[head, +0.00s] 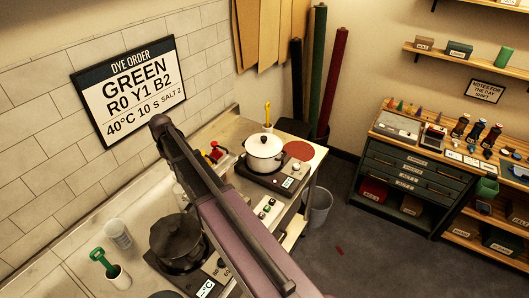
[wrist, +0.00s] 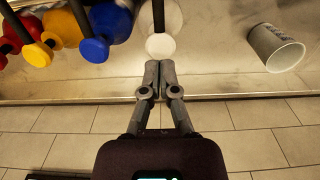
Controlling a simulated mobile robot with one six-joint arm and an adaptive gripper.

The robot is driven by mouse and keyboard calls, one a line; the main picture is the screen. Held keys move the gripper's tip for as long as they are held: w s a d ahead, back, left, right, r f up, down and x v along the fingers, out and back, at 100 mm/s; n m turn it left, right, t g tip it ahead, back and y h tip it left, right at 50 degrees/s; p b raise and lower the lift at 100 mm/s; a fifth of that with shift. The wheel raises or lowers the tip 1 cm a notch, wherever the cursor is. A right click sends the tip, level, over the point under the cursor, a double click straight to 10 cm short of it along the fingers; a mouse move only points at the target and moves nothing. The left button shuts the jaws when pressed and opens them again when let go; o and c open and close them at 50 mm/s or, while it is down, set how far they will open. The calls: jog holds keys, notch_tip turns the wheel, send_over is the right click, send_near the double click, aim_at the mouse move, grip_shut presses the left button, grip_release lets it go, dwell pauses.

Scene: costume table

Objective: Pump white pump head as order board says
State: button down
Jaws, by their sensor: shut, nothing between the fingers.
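The order board (head: 130,84) on the tiled wall in the head view reads "DYE ORDER GREEN, R0 Y1 B2, 40°C 10 S, SALT 2". In the wrist view the white pump head (wrist: 160,46) is a round white end at top centre, with a dark rod above it. My gripper (wrist: 154,66) is shut and empty, its tips right at the near edge of the white pump head; I cannot tell whether they touch. Left of it are a blue pump head (wrist: 95,50), a yellow one (wrist: 38,54) and a red one at the edge.
In the head view, a dark pot (head: 177,243) stands on the near hotplate, a white pot (head: 265,152) on the far one. A green-handled tool stands in a cup (head: 115,277) at left.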

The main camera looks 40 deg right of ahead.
jog(key=shift+f+b, duration=2)
jog(key=shift+r, duration=0.2)
jog(key=shift+r+p, duration=1.8)
jog(key=shift+p, duration=0.2)
jog(key=shift+f+b, duration=1.85)
jog(key=shift+r+p, duration=1.85)
